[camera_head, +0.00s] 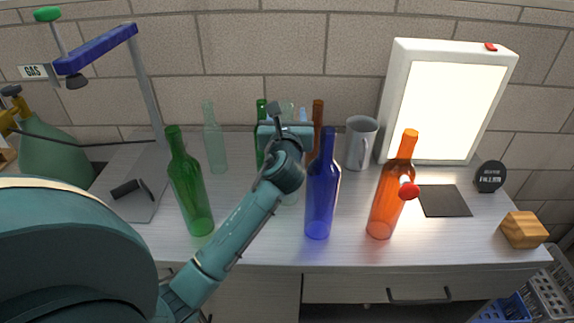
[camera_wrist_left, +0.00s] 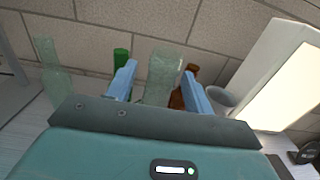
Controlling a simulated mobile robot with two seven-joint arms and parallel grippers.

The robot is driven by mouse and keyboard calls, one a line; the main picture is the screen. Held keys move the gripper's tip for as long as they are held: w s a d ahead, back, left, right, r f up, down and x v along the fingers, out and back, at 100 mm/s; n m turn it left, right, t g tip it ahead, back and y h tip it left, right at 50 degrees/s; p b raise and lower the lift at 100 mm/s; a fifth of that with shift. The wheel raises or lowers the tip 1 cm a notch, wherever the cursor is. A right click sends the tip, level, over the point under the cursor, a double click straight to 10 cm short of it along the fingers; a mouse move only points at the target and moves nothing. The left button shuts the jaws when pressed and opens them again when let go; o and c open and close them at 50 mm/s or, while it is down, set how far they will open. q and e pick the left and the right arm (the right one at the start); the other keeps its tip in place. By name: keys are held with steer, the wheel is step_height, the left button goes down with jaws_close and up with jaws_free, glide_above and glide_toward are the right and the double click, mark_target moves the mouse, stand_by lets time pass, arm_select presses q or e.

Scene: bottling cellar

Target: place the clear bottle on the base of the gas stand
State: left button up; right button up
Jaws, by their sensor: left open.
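A pale, see-through bottle (camera_wrist_left: 162,78) stands between the fingers of my left gripper (camera_wrist_left: 159,70) in the left wrist view. The fingers are open, one on each side of it; I cannot tell whether they touch it. In the head view the gripper (camera_head: 286,118) hides most of that bottle. A second pale clear bottle (camera_head: 215,142) stands upright to the left, also in the wrist view (camera_wrist_left: 52,75). The gas stand has a grey post with a blue arm (camera_head: 97,48) at the left. Its flat grey base (camera_head: 137,207) carries a short black cylinder (camera_head: 131,188). My right gripper is not in view.
A green bottle (camera_head: 190,190), a blue bottle (camera_head: 321,190) and an orange bottle (camera_head: 388,195) stand near the front. A grey mug (camera_head: 361,143) and a light box (camera_head: 440,100) are behind. A wooden block (camera_head: 523,230) sits at the right edge. A brown bottle (camera_wrist_left: 190,80) is close behind my gripper.

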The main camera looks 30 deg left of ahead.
arm_select(q)
steer(key=shift+c, duration=0.2)
jaws_close()
stand_by(0.4)
steer(key=shift+r, duration=0.1)
